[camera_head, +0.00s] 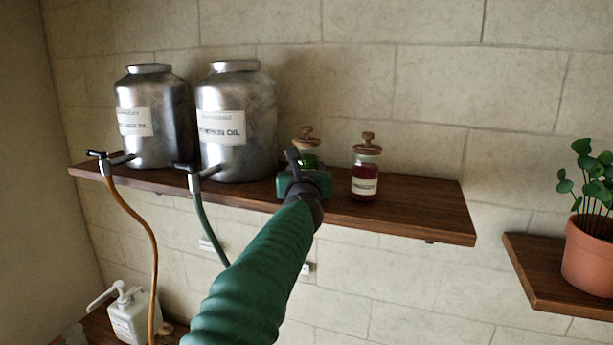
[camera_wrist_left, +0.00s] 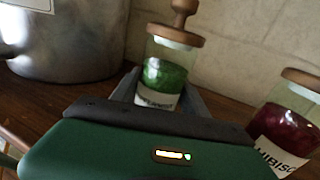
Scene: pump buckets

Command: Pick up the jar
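A glass jar with green contents, a white label and a wooden knobbed lid (camera_head: 306,136) is on the wooden shelf, partly hidden behind my left gripper in the head view. My left gripper (camera_head: 303,172) reaches it from the front. In the left wrist view the green jar (camera_wrist_left: 165,75) stands upright between the two spread fingers of the gripper (camera_wrist_left: 168,98). I cannot tell whether either finger touches it. A similar jar with dark red contents (camera_head: 365,170) stands to its right, and it also shows in the left wrist view (camera_wrist_left: 285,135). My right gripper is out of view.
Two large metal tanks (camera_head: 155,110) (camera_head: 237,95) with taps and hoses stand left of the jars on the shelf (camera_head: 420,212). The shelf's right end is clear. A potted plant (camera_head: 590,245) is on a lower shelf at right. A white pump bottle (camera_head: 130,318) is at lower left.

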